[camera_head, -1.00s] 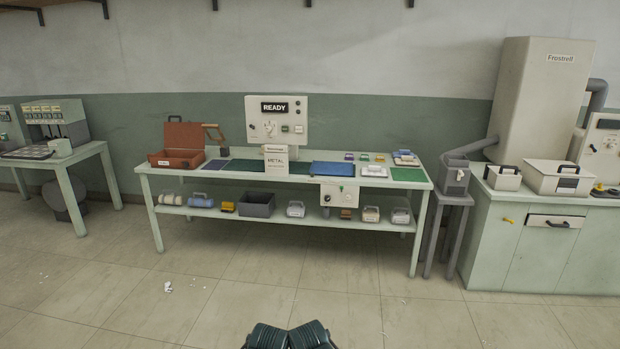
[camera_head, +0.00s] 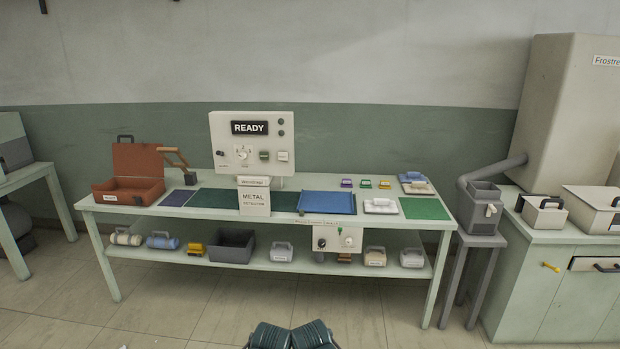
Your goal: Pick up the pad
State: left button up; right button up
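I cannot tell for certain which thing is the pad. A small white, puffy, pad-like piece (camera_head: 381,205) lies on the long pale-green table (camera_head: 180,211), right of a blue sheet (camera_head: 327,202). A blue-and-white pad-like piece (camera_head: 411,177) and a cream-and-blue one (camera_head: 418,188) lie behind it, close together. Nothing of mine touches any of them. Two dark ribbed parts of mine show at the bottom edge. No gripper fingers can be made out in view.
An orange-brown open case (camera_head: 129,191) stands at the table's left end. A READY panel (camera_head: 252,145) and a METAL sign (camera_head: 254,201) stand mid-table. The lower shelf holds a grey bin (camera_head: 231,246) and several handled items. A grey stand (camera_head: 483,222) adjoins the right end. Floor in front is clear.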

aim_at(381, 205)
jog(key=i+j+z, duration=0.1)
jog(key=i, duration=0.75)
jog(key=i+j+z, duration=0.15)
jog(key=i, duration=0.75)
jog(key=i+j+z, duration=0.2)
jog(key=i+z, duration=0.2)
jog(key=i+j+z, duration=0.85)
jog(key=i+j, duration=0.05)
jog(key=i, duration=0.05)
